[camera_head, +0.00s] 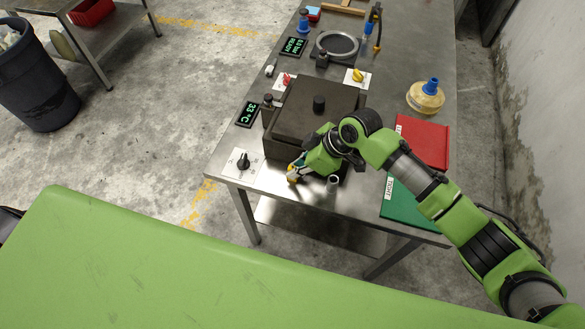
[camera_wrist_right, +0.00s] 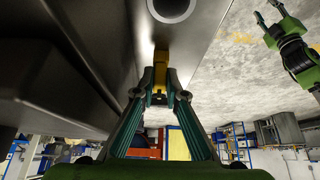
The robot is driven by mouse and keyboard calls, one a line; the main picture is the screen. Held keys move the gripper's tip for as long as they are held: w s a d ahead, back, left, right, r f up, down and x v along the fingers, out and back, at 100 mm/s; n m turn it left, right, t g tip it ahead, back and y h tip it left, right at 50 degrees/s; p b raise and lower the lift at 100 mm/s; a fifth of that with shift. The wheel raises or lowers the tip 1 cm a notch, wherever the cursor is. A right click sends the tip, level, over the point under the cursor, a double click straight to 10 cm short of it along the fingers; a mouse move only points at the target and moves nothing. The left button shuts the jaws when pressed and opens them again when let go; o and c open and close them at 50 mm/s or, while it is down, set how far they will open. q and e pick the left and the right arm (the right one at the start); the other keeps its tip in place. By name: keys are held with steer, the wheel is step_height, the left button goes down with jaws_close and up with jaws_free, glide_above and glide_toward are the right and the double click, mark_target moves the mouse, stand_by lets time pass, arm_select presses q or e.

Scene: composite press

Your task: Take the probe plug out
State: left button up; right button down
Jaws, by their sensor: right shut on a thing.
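The probe plug is a small yellow piece that shows between the fingertips in the right wrist view (camera_wrist_right: 161,62). In the head view a yellow bit of it (camera_head: 292,179) shows beside my right gripper (camera_head: 297,172), at the front side of the dark press box (camera_head: 312,112). My right gripper is shut on the plug. Whether the plug still sits in a socket is hidden. A short metal tube (camera_head: 333,182) stands close to the gripper, and its round end shows in the right wrist view (camera_wrist_right: 172,7). My left gripper (camera_wrist_right: 268,14) is in the right wrist view, fingers apart and empty.
A round ring fixture (camera_head: 337,45) stands farther back.

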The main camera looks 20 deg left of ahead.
steer(key=shift+r, duration=0.15)
steer(key=shift+r, duration=0.15)
steer(key=shift+r+p, duration=2.2)
steer(key=shift+r, duration=0.05)
